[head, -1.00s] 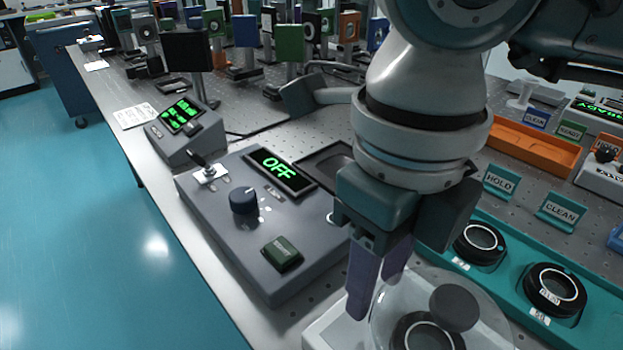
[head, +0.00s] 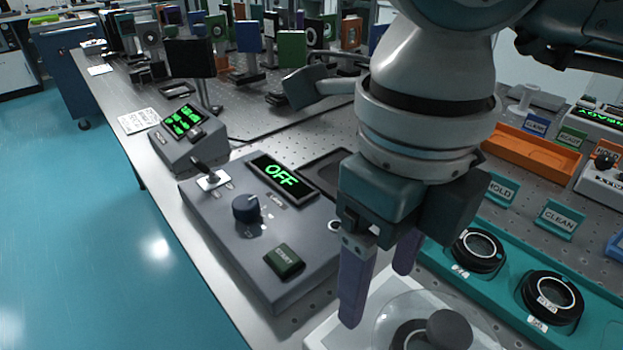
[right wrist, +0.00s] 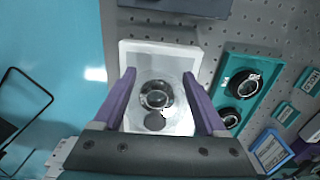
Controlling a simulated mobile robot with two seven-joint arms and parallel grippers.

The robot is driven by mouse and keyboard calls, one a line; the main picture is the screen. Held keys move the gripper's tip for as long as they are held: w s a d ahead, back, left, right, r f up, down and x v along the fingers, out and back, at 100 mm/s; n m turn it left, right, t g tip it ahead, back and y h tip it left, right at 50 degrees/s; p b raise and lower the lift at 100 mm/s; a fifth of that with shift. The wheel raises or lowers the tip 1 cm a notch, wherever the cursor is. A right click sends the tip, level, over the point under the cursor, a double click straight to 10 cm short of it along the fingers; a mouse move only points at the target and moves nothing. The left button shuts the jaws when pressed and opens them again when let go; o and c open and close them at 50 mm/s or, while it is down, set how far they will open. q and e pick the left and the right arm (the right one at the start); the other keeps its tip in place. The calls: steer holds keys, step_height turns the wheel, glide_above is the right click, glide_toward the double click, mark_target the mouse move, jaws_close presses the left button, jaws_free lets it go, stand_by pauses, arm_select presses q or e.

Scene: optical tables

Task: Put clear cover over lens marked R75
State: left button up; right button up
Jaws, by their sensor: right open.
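The clear cover (head: 386,319) is a see-through dome with a dark round knob (head: 449,330). It appears to sit over a black ring-mounted lens (right wrist: 157,95) on a white base (head: 322,333). The cover also shows in the right wrist view (right wrist: 183,121). Its lower part is cut off in the head view, and I cannot read any mark on the lens inside. My right gripper (head: 378,295) is open and empty above the cover. In the right wrist view its fingers (right wrist: 159,74) stand apart on either side of the dome. My left gripper is not in view.
A teal tray (head: 508,297) to the right holds two more black-ringed lenses (head: 477,250) (head: 553,298) with small labels. A grey control box (head: 230,225) reading OFF stands to the left. An orange tray (head: 530,150) lies farther back.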

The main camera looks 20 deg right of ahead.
step_height(320, 180, up, 11)
stand_by(0.6)
